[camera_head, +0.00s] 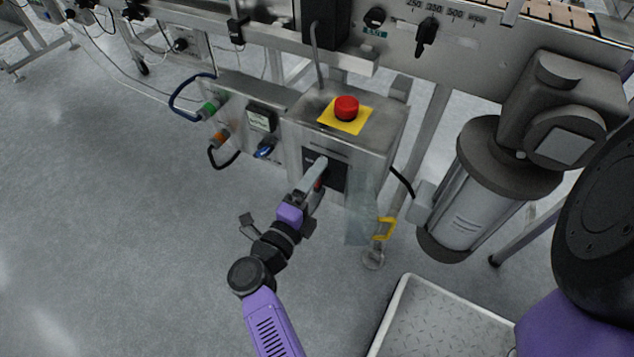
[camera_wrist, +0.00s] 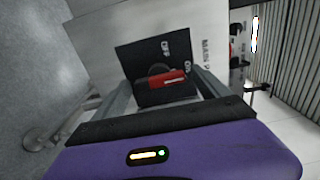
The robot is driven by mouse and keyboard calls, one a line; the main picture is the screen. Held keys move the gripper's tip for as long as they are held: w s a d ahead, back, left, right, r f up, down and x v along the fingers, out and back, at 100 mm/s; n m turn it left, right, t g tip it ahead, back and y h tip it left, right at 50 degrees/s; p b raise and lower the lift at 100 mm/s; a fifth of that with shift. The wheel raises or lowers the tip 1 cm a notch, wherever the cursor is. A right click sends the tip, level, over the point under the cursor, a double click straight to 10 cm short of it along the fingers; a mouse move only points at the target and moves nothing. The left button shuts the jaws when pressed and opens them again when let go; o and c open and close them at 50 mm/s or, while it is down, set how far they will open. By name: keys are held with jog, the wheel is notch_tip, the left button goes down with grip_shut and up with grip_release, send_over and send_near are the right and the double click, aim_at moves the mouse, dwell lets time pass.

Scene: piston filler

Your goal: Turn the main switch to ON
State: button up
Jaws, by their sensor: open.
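The main switch has a red handle (camera_wrist: 170,80) on a black plate (camera_wrist: 140,56) with small white labels, one reading OFF. In the wrist view the handle lies roughly crosswise in the picture. My gripper (camera_wrist: 163,84) is open, with one finger on each side of the handle; I cannot tell whether either finger touches it. In the head view my gripper (camera_head: 317,174) is at the black plate (camera_head: 338,172) on the front of the steel control box (camera_head: 377,131). My gripper hides most of the switch there.
A red emergency button (camera_head: 346,107) on a yellow plate tops the box. To its left are a green-ended control (camera_head: 210,108), an orange one (camera_head: 220,137) and a blue connector (camera_head: 265,149). A motor cylinder (camera_head: 480,195) hangs at the right.

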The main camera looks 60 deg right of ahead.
jog(key=a+p, duration=0.1)
jog(key=a, duration=0.6)
jog(key=shift+s+a, duration=0.15)
jog(key=shift+a, duration=0.25)
